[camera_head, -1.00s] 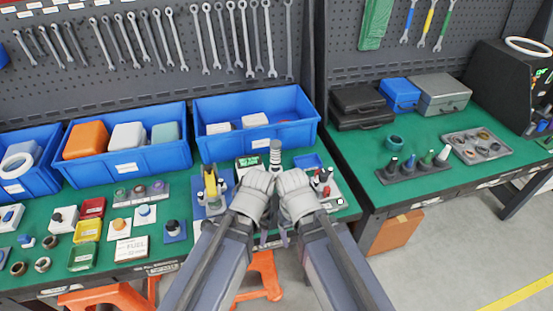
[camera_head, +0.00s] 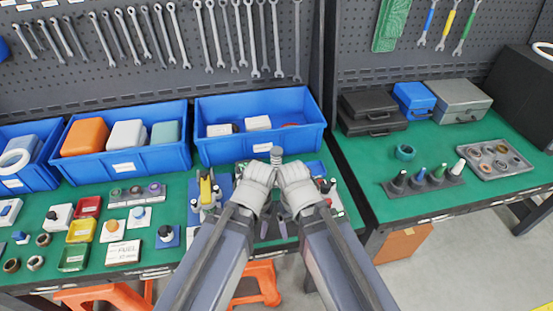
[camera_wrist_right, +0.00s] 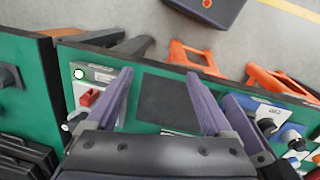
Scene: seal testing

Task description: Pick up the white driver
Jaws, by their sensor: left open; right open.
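The white driver (camera_head: 460,167) stands upright at the right end of a dark rack (camera_head: 425,185) on the right table. Green, blue and black drivers stand beside it in the same rack. My left gripper (camera_head: 264,226) and right gripper (camera_head: 284,225) are side by side over the front edge of the left table, well left of the rack. The arms partly hide both in the head view. In the right wrist view, my right gripper (camera_wrist_right: 163,103) is open and empty, its fingers over the green table and a dark square pad (camera_wrist_right: 172,102).
A teal ring (camera_head: 405,152) sits behind the rack, and a grey tray of round parts (camera_head: 494,160) stands to its right. Black, blue and grey cases line the back. A gap separates the two tables. Blue bins (camera_head: 260,153) and small parts crowd the left table.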

